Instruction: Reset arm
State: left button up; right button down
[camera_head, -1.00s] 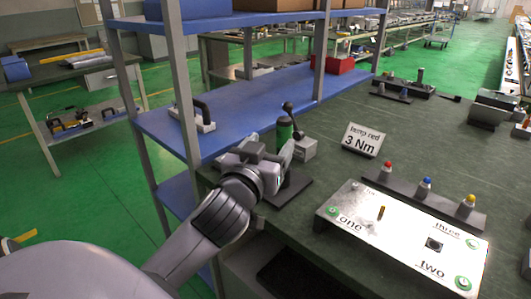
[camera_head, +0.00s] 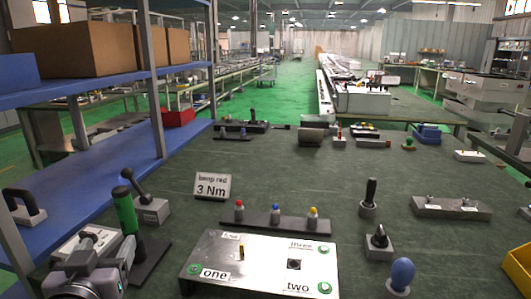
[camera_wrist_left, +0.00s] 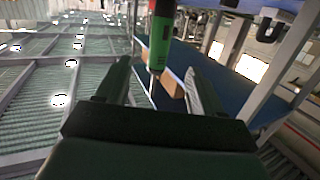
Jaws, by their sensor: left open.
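My left gripper (camera_head: 107,250) is at the lower left of the head view, beside the green upright tool (camera_head: 125,211) on its dark stand. In the left wrist view my gripper (camera_wrist_left: 155,82) is open, its two fingers apart. The green tool (camera_wrist_left: 160,52) shows beyond and between the fingertips there, not clamped by them. My right gripper is in neither view.
A metal plate (camera_head: 222,273) marked one, two and three lies at front centre. Behind it are a rack (camera_head: 275,222) with coloured-top pieces and a "3 Nm" sign (camera_head: 212,187). A blue shelf (camera_head: 100,176) stands left.

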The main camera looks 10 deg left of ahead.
pick_arm(q)
jog(key=s+d+f+m+g+h, duration=0.1)
jog(key=s+f+g, duration=0.25)
jog(key=f, duration=0.45)
jog(key=s+d+f+m+g+h, duration=0.1)
jog(key=s+d+f+g+h, duration=0.15)
jog(key=s+f, duration=0.4)
jog(key=s+d+f+m+g+h, duration=0.1)
jog(key=s+d+f+m+g, duration=0.15)
jog(key=s+f, duration=0.3)
jog(key=s+d+f+m+g+h, duration=0.1)
jog(key=s+d+f+g, duration=0.1)
jog(key=s+f+g, duration=0.3)
jog(key=w+d+f+t+h+p, duration=0.2)
jog(key=w+t+p, duration=0.4)
jog(key=t, duration=0.2)
jog(key=shift+w+d+f, duration=0.15)
jog(key=shift+f, duration=0.05)
